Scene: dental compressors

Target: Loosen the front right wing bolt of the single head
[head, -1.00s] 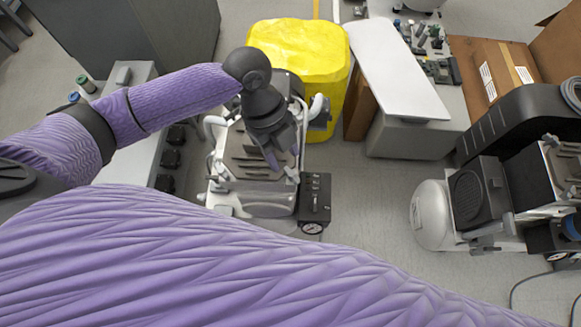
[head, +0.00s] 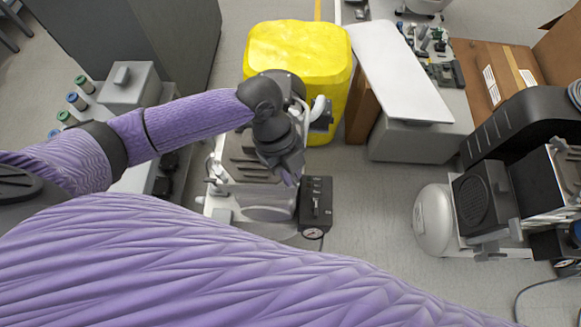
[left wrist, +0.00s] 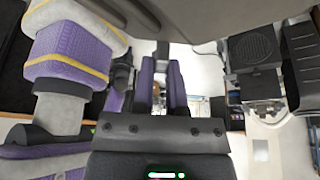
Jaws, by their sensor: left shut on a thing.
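The single head compressor (head: 268,214) stands left of centre in the head view, with a white frame and a black control box with a gauge at its right. My left gripper (head: 289,179) points down over the compressor's right side, close to the control box. In the left wrist view its two purple fingers (left wrist: 160,74) stand close together with a small brownish thing (left wrist: 156,89) between them. The gripper is shut on a small part there, at the place of the front right wing bolt. The bolt itself is hidden by the gripper in the head view. My right gripper is not in view.
A yellow bin (head: 300,52) stands right behind the compressor. A grey cabinet with a white panel (head: 403,75) is at the back. A second compressor (head: 434,218) stands at the right, with clear floor between.

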